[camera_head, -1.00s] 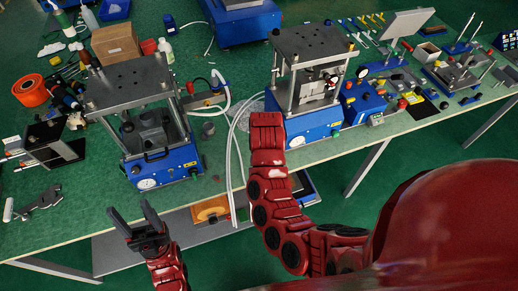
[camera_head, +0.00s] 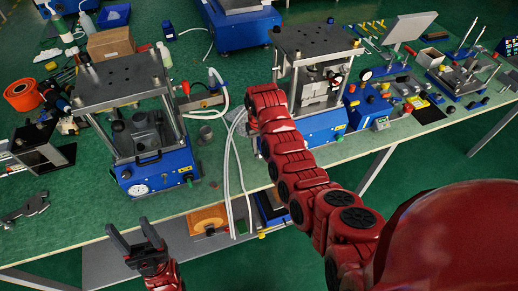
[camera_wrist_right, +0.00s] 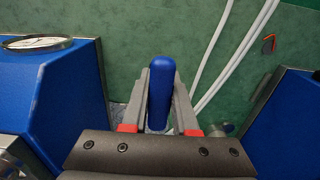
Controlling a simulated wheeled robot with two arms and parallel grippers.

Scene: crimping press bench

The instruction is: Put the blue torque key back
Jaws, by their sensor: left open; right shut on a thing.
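The blue torque key (camera_wrist_right: 160,88) shows in the right wrist view as a rounded blue handle between the two fingers of my right gripper (camera_wrist_right: 160,76). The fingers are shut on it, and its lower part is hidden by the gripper. In the head view my right arm reaches over the bench between the two blue presses, and its own links hide the gripper and the key. My left gripper (camera_head: 132,232) is open and empty, in front of the bench's front edge.
A blue-based press (camera_head: 155,172) stands left and another (camera_head: 318,128) stands right of my right arm. White hoses (camera_head: 229,170) run between them, also in the wrist view (camera_wrist_right: 232,60). The green bench top (camera_head: 80,205) is fairly clear at the front left.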

